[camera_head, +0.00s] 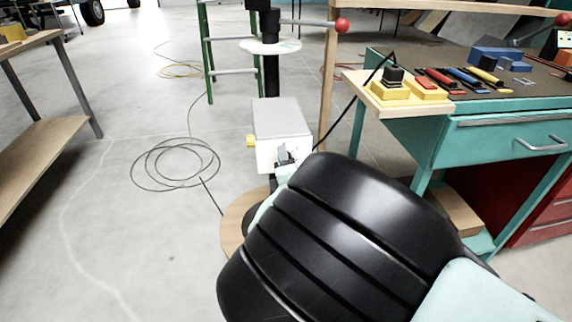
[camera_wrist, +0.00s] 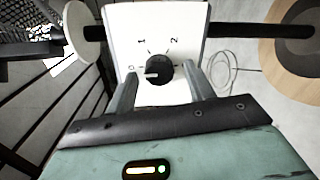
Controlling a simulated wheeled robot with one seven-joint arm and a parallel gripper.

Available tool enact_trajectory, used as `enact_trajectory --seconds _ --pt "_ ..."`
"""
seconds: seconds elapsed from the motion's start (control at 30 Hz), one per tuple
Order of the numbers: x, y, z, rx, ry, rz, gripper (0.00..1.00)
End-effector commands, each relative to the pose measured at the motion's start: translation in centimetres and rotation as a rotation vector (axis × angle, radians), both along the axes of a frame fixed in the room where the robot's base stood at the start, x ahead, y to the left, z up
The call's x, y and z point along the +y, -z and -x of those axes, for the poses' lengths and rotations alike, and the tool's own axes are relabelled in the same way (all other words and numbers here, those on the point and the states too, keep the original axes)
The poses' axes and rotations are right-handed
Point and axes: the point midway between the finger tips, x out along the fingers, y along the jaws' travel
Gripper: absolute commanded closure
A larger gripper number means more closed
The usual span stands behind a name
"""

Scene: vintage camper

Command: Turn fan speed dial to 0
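The fan speed dial (camera_wrist: 159,71) is a round black knob on a white box (camera_wrist: 187,20) in the wrist view. The numbers 1 and 2 are printed above it, and a 0 shows at its left, partly beside the left finger. The knob's white mark points left, toward the 0. My gripper (camera_wrist: 163,84) is open, with one finger on each side of the knob and a visible gap to each. Whether the fingertips reach the knob's depth I cannot tell. In the head view the box (camera_head: 281,117) stands on a black pole, with my gripper (camera_head: 286,157) at its near side; the dial is hidden there.
A round wooden base (camera_head: 236,222) is under the pole. A lever with a red ball (camera_head: 342,25) sticks out above the box. A teal workbench (camera_head: 455,127) with tools is at the right, a wooden table (camera_head: 35,160) at the left. A cable coil (camera_head: 175,164) lies on open floor.

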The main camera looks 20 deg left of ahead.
Motion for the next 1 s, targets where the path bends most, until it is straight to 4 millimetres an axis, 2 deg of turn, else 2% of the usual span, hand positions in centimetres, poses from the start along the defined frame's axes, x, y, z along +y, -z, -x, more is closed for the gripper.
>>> enact_trajectory --seconds 0.17,0.27,0.8,1.0 --pt "-0.3 -0.2 0.4 0.0 0.0 0.0 0.47" --pt "-0.8 -0.4 1.5 0.001 -0.001 0.002 0.47" --pt "-6.8 -1.0 11.9 0.001 -0.002 0.003 0.47" --pt "-8.2 -0.9 14.3 0.001 0.0 0.0 0.47"
